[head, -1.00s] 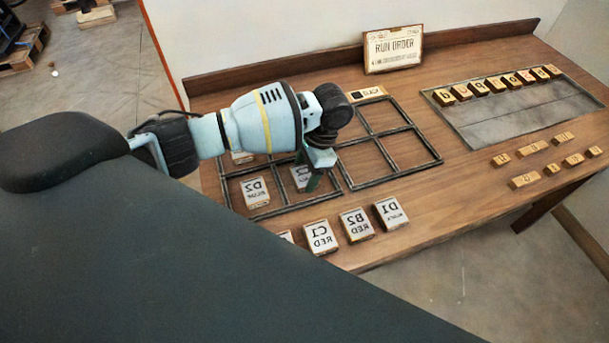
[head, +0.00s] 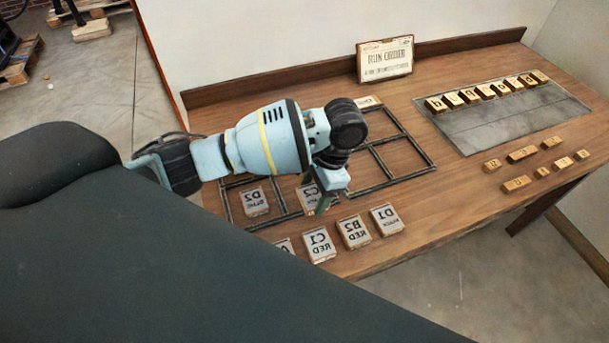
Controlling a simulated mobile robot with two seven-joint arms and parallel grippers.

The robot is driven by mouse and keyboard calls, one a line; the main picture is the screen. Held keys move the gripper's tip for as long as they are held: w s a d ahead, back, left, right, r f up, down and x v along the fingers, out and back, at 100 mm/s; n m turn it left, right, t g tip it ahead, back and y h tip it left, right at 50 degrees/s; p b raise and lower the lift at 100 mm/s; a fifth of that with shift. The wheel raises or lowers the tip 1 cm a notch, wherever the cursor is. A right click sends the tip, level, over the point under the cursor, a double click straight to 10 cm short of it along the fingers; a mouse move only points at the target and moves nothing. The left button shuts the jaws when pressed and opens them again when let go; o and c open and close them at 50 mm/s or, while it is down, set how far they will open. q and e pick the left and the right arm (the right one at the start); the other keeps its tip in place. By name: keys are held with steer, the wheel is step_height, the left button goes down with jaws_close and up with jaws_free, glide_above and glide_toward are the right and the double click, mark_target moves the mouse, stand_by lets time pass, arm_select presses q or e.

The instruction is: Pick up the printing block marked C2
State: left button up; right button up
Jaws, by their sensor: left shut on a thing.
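The printing block marked C2 (head: 308,193) is pale-faced with mirrored lettering. It shows in the head view at the front of the left frame section, partly hidden by my left gripper (head: 322,201). My left gripper comes down from above and is shut on this block; the green fingers cover its right side. I cannot tell whether the block is clear of the table. My right gripper is not in view.
Block D2 (head: 255,202) lies left of C2 inside the dark frame. Blocks C1 (head: 319,245), B2 (head: 353,231) and D1 (head: 387,219) stand along the front edge. Small wooden letter blocks and a grey plate (head: 505,118) lie right. A RUN ORDER sign (head: 386,58) stands behind.

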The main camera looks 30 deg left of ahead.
arm_select(q)
steer(key=s+d, duration=0.1)
steer(key=d, duration=0.1)
steer(key=s+d, duration=0.2)
steer(key=s+d+r+p, duration=0.1)
steer(key=s, duration=0.1)
steer(key=shift+d, duration=0.4)
steer(key=shift+s+d+f, duration=0.1)
steer(key=shift+s+d, duration=0.4)
steer(key=shift+s, duration=0.1)
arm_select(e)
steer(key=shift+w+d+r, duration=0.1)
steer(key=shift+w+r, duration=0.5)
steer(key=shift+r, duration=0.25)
